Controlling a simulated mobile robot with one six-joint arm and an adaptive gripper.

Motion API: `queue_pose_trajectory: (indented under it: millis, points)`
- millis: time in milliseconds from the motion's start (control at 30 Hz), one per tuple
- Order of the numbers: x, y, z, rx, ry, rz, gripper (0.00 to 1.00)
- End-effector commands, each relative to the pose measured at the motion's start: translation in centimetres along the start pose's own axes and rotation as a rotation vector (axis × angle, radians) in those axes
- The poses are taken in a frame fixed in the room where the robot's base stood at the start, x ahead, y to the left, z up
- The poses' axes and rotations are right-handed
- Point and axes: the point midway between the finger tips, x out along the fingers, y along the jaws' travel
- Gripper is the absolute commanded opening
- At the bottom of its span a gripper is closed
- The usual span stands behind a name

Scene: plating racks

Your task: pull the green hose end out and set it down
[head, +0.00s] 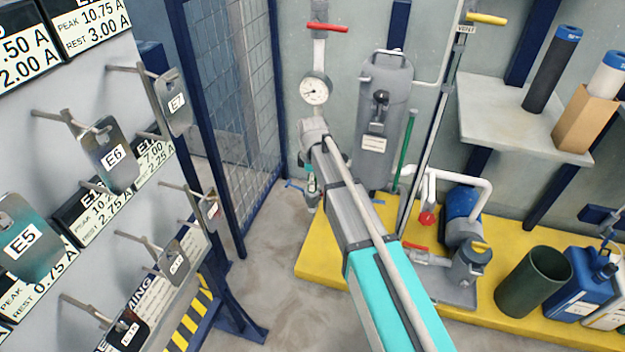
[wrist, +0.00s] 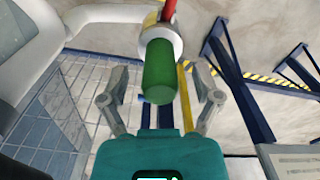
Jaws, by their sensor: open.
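The green hose end (wrist: 158,72) is a short green cylinder seated in a pale round collar (wrist: 161,38), with a red part (wrist: 169,10) beyond it in the wrist view. My gripper (wrist: 160,78) is open, one finger on each side of the green cylinder. Gaps show on both sides, so neither finger appears to touch it. In the head view, my arm reaches toward the back wall, and its small far end (head: 311,184) is by the gauge pipe. I cannot make out the hose end there.
A grey tank (head: 385,110) stands right of my arm's far end, and a gauge (head: 314,90) is just above it. A mesh cage (head: 230,90) is to the left. A yellow platform (head: 318,258) carries pumps and containers. Pegs with hanging plates jut out at left.

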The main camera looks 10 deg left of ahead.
Motion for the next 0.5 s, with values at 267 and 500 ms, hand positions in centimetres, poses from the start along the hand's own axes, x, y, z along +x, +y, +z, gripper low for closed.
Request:
queue_pose_trajectory:
  millis: [267, 500]
  points:
    - [1.38, 0.00, 0.01, 0.000, 0.000, 0.000, 0.81]
    - [1.44, 0.00, 0.01, 0.000, 0.000, 0.000, 0.81]
